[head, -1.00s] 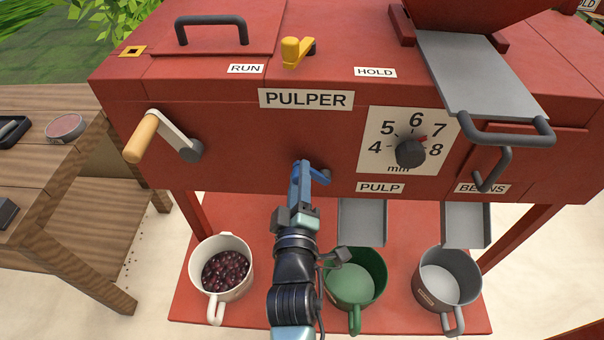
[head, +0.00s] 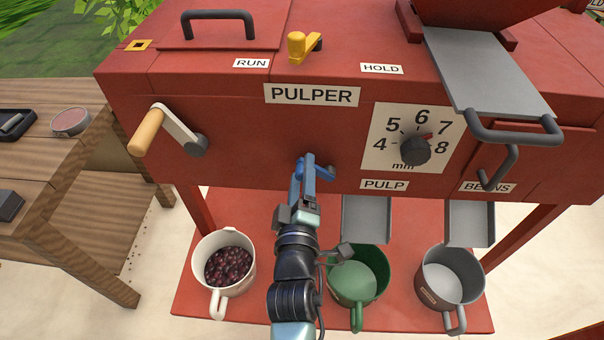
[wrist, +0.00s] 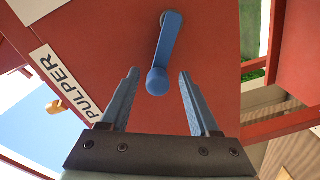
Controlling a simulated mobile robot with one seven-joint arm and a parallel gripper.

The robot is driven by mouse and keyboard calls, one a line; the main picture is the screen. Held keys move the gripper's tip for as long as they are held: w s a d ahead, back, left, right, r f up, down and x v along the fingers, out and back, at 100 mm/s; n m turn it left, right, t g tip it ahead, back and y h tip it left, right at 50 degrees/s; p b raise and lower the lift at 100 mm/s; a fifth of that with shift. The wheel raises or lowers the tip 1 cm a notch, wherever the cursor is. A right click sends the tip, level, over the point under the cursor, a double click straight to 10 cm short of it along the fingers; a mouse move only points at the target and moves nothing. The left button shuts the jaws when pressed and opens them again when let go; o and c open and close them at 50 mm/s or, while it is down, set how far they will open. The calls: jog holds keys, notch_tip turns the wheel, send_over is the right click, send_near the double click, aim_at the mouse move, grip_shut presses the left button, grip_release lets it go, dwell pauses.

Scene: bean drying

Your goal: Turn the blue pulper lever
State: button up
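The blue pulper lever (wrist: 168,48) is on the front of the red pulper (head: 235,130), below the PULPER label. In the wrist view its arm runs from a pivot at the top down to a round knob (wrist: 157,81). My gripper (wrist: 157,76) is open, with one blue finger on each side of the knob and a visible gap to both. In the head view my gripper (head: 304,182) reaches up to the lever from below and partly hides it; fingers and lever are alike in blue there.
A crank with a wooden handle (head: 147,131) sticks out at left, and a dial (head: 415,149) is at right. A yellow lever (head: 298,45) stands on top. Below are a white mug of cherries (head: 206,244), a green mug (head: 376,288) and a grey-brown mug (head: 434,287).

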jog(key=s, duration=1.3)
jog(key=shift+r+p, duration=0.2)
jog(key=shift+p, duration=0.1)
jog(key=shift+d, duration=0.1)
